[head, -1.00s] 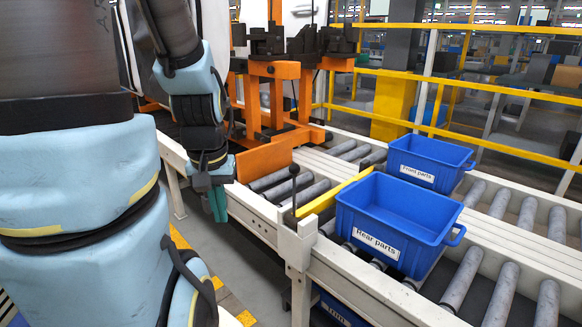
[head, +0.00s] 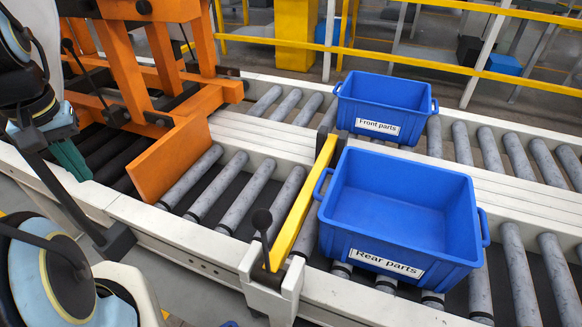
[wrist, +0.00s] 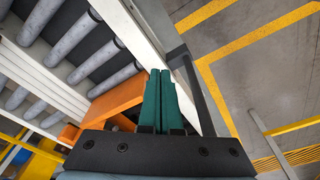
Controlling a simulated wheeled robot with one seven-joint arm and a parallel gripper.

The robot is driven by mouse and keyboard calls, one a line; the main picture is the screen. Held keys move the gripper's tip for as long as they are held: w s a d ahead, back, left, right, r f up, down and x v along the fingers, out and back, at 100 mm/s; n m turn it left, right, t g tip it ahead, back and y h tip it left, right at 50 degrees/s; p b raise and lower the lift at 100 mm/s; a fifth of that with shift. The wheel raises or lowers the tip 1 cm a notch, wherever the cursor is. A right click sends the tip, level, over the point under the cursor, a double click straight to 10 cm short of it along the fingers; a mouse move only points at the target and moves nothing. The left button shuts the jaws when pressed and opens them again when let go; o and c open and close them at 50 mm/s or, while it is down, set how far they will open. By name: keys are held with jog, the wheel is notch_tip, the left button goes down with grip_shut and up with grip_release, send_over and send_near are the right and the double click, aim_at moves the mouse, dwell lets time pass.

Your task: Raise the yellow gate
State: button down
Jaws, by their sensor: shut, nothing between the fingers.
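The yellow gate (head: 300,205) is a flat bar lying across the near roller lane, just left of the blue Rear parts crate (head: 400,215). A black lever with a round knob (head: 262,220) stands upright by its near end, at a white post (head: 270,285) on the conveyor's near rail. My gripper (head: 72,160) is at the left of the head view, well apart from the gate and lever. Its green fingers are together and empty; they also show in the wrist view (wrist: 160,98). The gate cannot be made out in the wrist view.
A blue Front parts crate (head: 385,105) sits on the far lane. An orange frame (head: 155,75) with an orange plate (head: 170,158) stands over the lanes at left, close to my gripper. Bare rollers (head: 232,200) lie between plate and gate. Yellow railing (head: 440,55) runs behind.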

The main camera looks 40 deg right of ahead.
jog(key=shift+w+d, duration=0.1)
jog(key=w+d+f+n+g+h+b, duration=0.1)
jog(key=d+f+n+g, duration=0.1)
jog(key=d+f, duration=0.5)
jog(key=w+d+f+n+g+h+b, duration=0.1)
jog(key=w+d+f+n+g+b, duration=0.15)
jog(key=d, duration=0.95)
jog(key=w+d+f+n+g+h+b, duration=0.1)
jog(key=d+f+g+h, duration=0.15)
jog(key=d+f, duration=0.5)
jog(key=s+d+f+n+g, duration=0.1)
jog(key=s+d, duration=0.1)
jog(key=d, duration=0.5)
jog(key=s+d+f+n+g, duration=0.1)
jog(key=s+d+f+g, duration=0.1)
jog(key=d, duration=0.5)
jog(key=shift+s+f+h+b, duration=0.3)
jog(key=shift+h+b, duration=0.15)
jog(key=shift+f, duration=0.1)
jog(key=p+x, duration=0.2)
jog(key=x, duration=0.8)
jog(key=shift+a+r+p, duration=0.1)
jog(key=shift+r+p, duration=0.6)
jog(key=shift+r, duration=1.45)
